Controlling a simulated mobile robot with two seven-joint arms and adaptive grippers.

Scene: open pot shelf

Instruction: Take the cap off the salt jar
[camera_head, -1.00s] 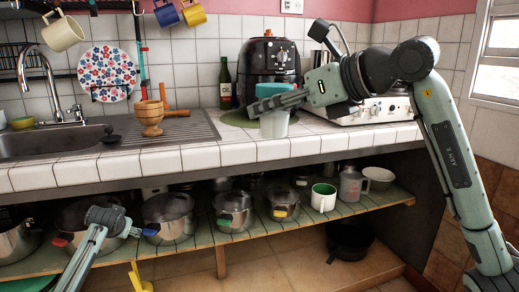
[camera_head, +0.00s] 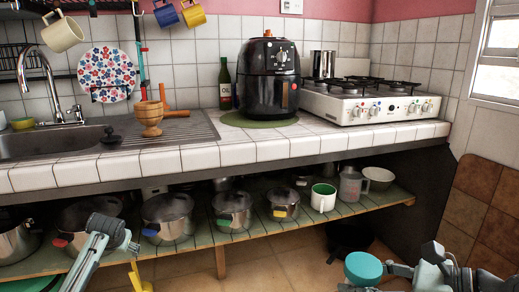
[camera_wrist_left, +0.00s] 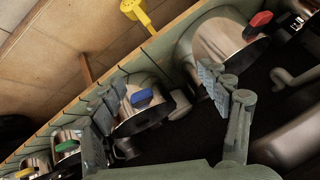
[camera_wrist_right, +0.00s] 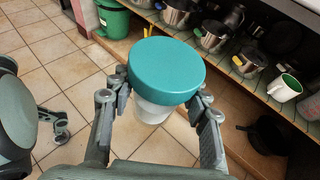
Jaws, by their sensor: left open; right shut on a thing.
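The salt jar (camera_wrist_right: 152,112) has a pale body and a wide teal cap (camera_wrist_right: 167,70) seated on its top. My right gripper (camera_wrist_right: 158,98) is shut on the jar's body just below the cap. In the head view the teal cap (camera_head: 363,268) shows at the lower right, beside my right gripper (camera_head: 392,282), away from the counter. My left gripper (camera_head: 112,236) is at the lower left in front of the shelf. In the left wrist view it is open and empty (camera_wrist_left: 160,92), with pots behind its fingers.
A tiled counter (camera_head: 240,153) carries a black air fryer (camera_head: 268,80), a green bottle (camera_head: 225,85) and a white stove (camera_head: 365,103). The open shelf (camera_head: 270,230) below holds several pots and a green-lined mug (camera_head: 323,198). Floor is free near the jar in the right wrist view (camera_wrist_right: 45,50).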

